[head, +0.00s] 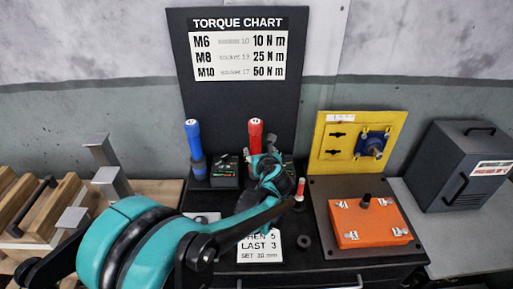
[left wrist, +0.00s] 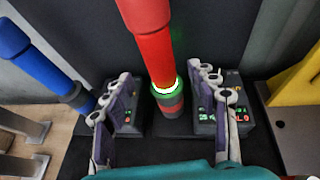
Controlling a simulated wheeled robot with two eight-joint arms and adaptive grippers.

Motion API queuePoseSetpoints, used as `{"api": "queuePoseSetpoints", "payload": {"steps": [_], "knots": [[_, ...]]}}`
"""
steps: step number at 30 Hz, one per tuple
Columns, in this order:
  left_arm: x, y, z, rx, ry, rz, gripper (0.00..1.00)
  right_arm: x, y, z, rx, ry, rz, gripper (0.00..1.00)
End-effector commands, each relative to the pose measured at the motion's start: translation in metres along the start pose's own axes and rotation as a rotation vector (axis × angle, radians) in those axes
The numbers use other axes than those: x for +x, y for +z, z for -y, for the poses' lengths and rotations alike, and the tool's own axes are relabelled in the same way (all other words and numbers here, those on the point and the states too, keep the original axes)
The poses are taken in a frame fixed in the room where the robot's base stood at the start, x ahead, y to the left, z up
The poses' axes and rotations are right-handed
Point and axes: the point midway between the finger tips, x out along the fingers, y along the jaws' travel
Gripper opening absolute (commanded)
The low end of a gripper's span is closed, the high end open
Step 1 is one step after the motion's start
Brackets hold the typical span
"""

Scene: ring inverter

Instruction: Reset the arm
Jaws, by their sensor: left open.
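My left arm, teal and black, reaches in from the left in the head view. Its gripper (head: 266,165) is in front of the red-handled tool (head: 255,132). In the left wrist view the two purple-grey fingers are open (left wrist: 160,92), one on each side of the red tool (left wrist: 150,35), with gaps on both sides. The tool stands upright and has a glowing green ring low on its shaft. Its lower part is hidden by my gripper in the head view. My right gripper is not in view.
A blue-handled tool (head: 194,140) stands to the left. Small display boxes (left wrist: 125,118) flank the red tool. A torque chart board (head: 240,100) rises behind. An orange box (head: 370,222) and yellow panel (head: 335,160) are at right, wooden blocks (head: 30,215) at left.

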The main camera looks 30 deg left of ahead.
Motion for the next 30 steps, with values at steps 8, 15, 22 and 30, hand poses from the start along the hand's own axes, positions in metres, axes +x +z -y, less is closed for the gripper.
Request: {"api": "queuePoseSetpoints", "payload": {"steps": [8, 15, 22, 30], "knots": [[-0.045, 0.000, 0.001, 0.001, -0.002, 0.001, 0.58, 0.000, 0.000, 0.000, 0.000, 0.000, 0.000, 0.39], [-0.053, 0.000, 0.000, 0.001, 0.000, 0.001, 0.58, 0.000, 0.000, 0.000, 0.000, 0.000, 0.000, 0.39], [-0.072, -0.015, -0.009, -0.289, -0.008, -0.080, 0.58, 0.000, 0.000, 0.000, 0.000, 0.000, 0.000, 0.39], [-0.149, -0.083, -0.029, -1.347, 0.122, -0.403, 0.58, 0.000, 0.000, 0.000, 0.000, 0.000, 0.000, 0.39]]}}
